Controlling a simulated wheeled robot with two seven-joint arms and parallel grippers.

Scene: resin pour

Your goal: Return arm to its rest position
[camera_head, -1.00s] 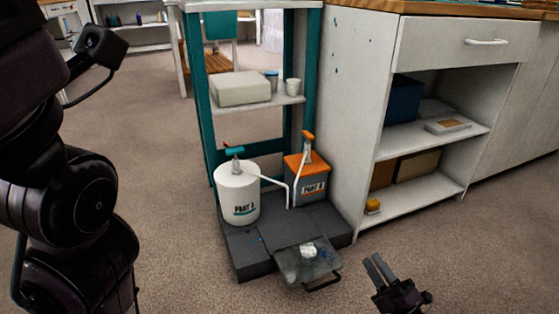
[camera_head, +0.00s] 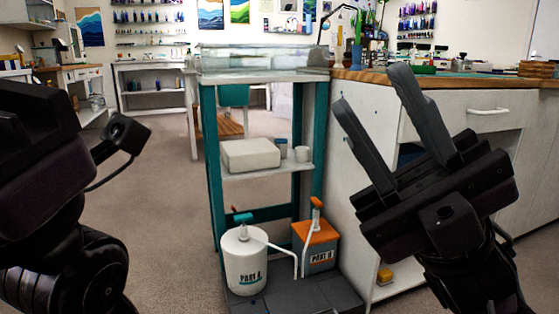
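My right gripper (camera_head: 376,112) is raised in front of the white cabinet at the right, close to the camera. Its two dark fingers point up and left and stand apart, with nothing between them. My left arm shows at the left edge as dark links; its gripper fingers cannot be seen. The white Part A jug (camera_head: 245,270) with a teal pump and the grey Part B container (camera_head: 320,256) with an orange top stand on a dark platform (camera_head: 300,297) on the floor. Both are clear of my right gripper.
A teal-framed shelf stand (camera_head: 214,150) holds a white box (camera_head: 250,154) and small cups. The white cabinet (camera_head: 352,165) with a wooden top (camera_head: 375,77) is partly hidden behind my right arm. Open carpet (camera_head: 160,190) lies at the left middle.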

